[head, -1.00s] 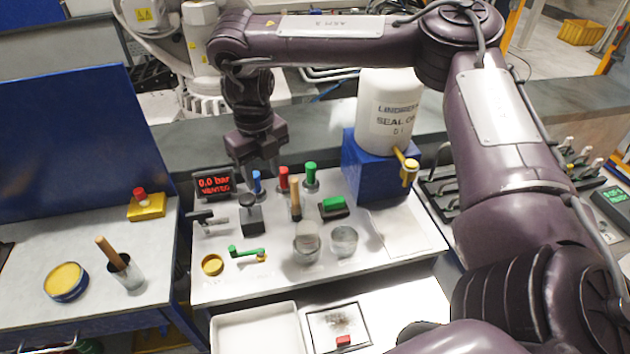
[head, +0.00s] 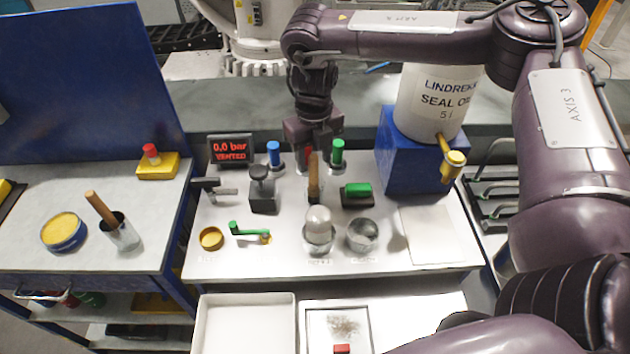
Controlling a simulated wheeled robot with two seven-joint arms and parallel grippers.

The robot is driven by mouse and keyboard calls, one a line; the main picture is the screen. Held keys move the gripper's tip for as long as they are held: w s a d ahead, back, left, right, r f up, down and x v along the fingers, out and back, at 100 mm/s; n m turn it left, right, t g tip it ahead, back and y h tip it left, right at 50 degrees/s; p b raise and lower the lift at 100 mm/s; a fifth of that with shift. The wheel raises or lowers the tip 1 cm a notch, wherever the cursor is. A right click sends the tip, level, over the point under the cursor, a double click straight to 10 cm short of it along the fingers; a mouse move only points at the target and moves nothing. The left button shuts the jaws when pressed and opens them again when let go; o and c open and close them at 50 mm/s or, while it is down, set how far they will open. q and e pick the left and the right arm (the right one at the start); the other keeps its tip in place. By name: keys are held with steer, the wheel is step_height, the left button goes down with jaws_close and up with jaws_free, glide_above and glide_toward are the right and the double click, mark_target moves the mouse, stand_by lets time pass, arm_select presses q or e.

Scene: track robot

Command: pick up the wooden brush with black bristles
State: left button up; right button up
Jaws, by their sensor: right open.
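The bristles are too small to make out. My right gripper (head: 314,152) is open, pointing down just behind and above the brush, with its fingers near a red-topped item (head: 308,160) that it partly hides. I cannot tell whether the fingers touch anything. Another wooden handle (head: 99,207) leans in a metal cup (head: 121,236) on the left bench. My left gripper is out of view.
Blue (head: 274,154) and green (head: 338,152) handled items flank the gripper. A blue stand (head: 405,165) bears a white canister (head: 432,100) at right.

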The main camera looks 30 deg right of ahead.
mark_target(313, 171)
step_height(313, 171, down, 4)
steer(key=shift+a+r+p, duration=0.1)
steer(key=shift+r+p, duration=0.05)
steer(key=shift+p, duration=0.5)
steer(key=shift+f, duration=0.45)
steer(key=shift+c, duration=0.3)
steer(key=shift+r, duration=0.1)
jaws_close()
